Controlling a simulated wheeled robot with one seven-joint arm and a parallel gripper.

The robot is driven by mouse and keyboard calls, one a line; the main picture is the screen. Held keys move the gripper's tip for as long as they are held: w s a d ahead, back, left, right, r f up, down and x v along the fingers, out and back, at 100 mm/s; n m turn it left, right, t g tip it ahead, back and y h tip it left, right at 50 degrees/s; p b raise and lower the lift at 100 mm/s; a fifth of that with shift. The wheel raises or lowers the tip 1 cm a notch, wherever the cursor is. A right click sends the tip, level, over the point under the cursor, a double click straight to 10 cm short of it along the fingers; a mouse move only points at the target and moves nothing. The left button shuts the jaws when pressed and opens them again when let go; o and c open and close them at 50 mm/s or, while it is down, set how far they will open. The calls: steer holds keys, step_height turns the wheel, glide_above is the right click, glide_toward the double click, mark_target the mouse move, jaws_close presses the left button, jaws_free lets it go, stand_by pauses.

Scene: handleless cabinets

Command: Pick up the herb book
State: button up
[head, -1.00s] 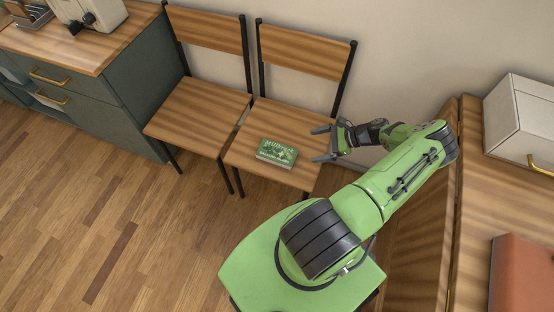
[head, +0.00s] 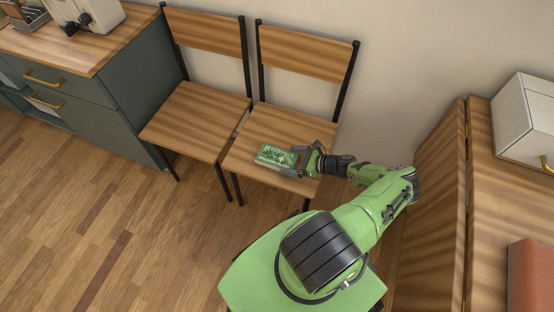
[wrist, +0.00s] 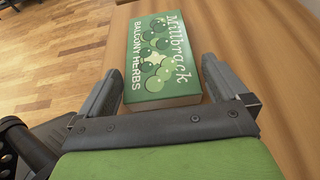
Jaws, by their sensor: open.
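The herb book (head: 278,155) is green with the words "Millbrack Balcony Herbs" and lies flat on the wooden seat of the right chair (head: 240,158). In the wrist view the book (wrist: 160,60) lies ahead of my gripper (wrist: 158,85), with its near end between the two fingers. The left finger is close beside the book's left edge, and the right finger is beside its right edge. My gripper (head: 298,159) is open, and the book is not clamped. In the head view the gripper covers part of the book's right end.
A second chair (head: 190,118) stands directly to the left. A dark cabinet with a wooden top (head: 60,55) is at the far left. A wooden cabinet (head: 430,200) with a white box (head: 527,120) on it stands to the right. The floor at left is clear.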

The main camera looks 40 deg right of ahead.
mark_target(286, 159)
steer(key=x, duration=0.3)
steer(key=shift+w+a+b, duration=0.2)
steer(key=shift+b, duration=0.2)
steer(key=c, duration=0.8)
